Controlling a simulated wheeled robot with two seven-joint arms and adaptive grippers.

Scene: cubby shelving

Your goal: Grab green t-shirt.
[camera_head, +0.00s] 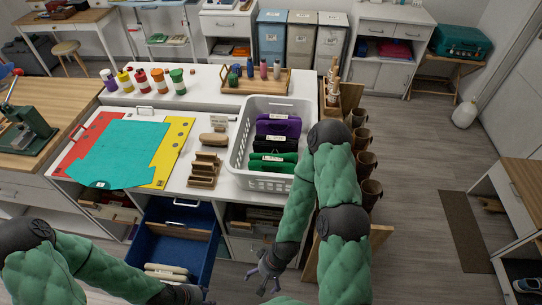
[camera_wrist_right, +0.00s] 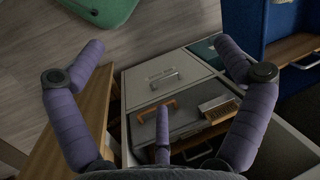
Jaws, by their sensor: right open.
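A flat teal-green cloth (camera_head: 118,152) lies spread on a red and yellow board (camera_head: 172,152) on the white counter at left. Folded green cloths (camera_head: 270,163) lie at the near end of a white basket (camera_head: 236,150), beside black and purple folded ones. I cannot tell for sure which green piece is the t-shirt. My right gripper (camera_head: 267,278) hangs in front of the counter, below the basket and apart from all the cloths. In the right wrist view the right gripper (camera_wrist_right: 160,68) is open and empty. My left gripper (camera_head: 185,295) is barely visible at the bottom edge.
A blue drawer (camera_head: 175,238) stands pulled out below the counter. A wooden brush block (camera_head: 204,170) sits left of the basket. Several brown mugs (camera_head: 367,163) hang along the counter's right side. Paint-like bottles (camera_head: 142,80) stand behind.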

